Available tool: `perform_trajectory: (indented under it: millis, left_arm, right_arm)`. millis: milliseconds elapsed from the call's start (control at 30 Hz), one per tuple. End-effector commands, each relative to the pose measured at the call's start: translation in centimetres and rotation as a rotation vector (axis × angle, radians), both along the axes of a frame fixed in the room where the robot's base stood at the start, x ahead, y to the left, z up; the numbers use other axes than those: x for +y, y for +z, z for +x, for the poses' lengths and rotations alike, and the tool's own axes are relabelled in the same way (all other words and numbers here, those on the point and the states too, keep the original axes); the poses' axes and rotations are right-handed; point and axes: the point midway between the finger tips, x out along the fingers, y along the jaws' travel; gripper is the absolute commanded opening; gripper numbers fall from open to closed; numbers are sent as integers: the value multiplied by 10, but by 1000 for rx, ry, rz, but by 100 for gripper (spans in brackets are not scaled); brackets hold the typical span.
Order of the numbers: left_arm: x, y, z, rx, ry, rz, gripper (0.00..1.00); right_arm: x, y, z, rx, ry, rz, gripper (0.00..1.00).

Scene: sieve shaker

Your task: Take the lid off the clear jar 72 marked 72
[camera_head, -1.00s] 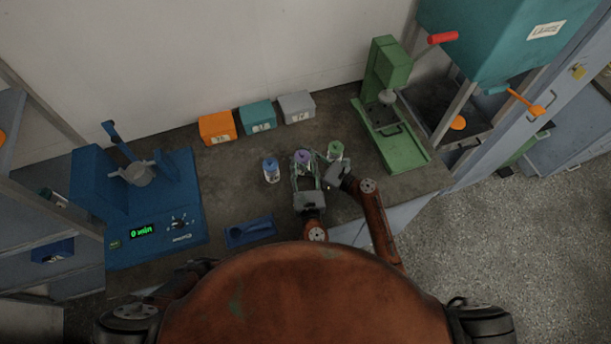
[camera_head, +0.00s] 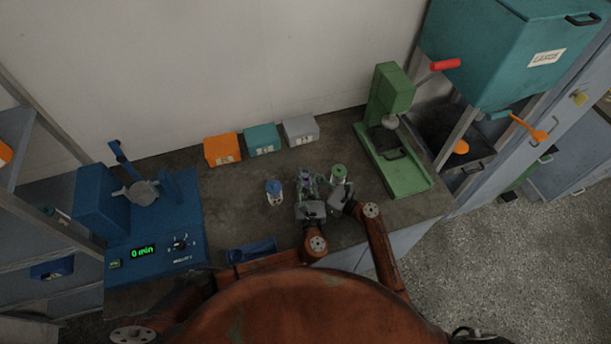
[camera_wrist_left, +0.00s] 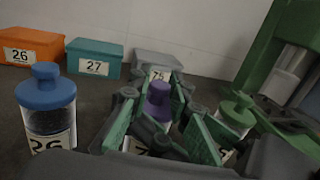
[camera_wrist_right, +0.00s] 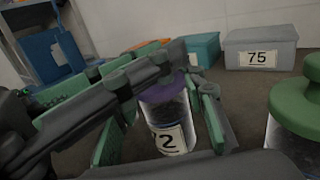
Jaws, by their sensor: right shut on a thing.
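The clear jar 72 (camera_wrist_right: 167,125) stands upright on the bench under its purple lid (camera_wrist_left: 158,98); only the "2" of its label shows in the right wrist view. My right gripper (camera_wrist_right: 160,128) is shut on the jar, its green pads on either side of it. My left gripper (camera_wrist_left: 160,130) is open, its green pads to either side of the purple lid with gaps between. In the head view the left gripper (camera_head: 308,192) and right gripper (camera_head: 334,195) crowd around the jar, and the fingers partly hide it.
A blue-lidded jar (camera_head: 274,192) stands left of jar 72 and a green-lidded jar (camera_head: 339,174) close on its right. Orange (camera_head: 222,150), teal (camera_head: 262,140) and grey (camera_head: 300,130) boxes stand behind. A green press (camera_head: 390,140) is at right, a blue machine (camera_head: 150,225) at left.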

Motion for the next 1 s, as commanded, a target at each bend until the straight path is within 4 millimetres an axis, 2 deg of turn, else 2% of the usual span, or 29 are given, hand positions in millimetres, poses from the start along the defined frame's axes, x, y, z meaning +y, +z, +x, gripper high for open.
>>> perform_trajectory:
  millis: [233,667,1000]
  left_arm:
    - [0,0,0,0,0,0,0]
    - [0,3,0,0,1,-1,0]
    - [-1,19,0,-6,-1,-3,0]
  right_arm:
    - [0,0,0,-1,-1,1,0]
    - [-1,0,1,-1,-2,-1,0]
    - [-3,-4,0,4,-5,-6,0]
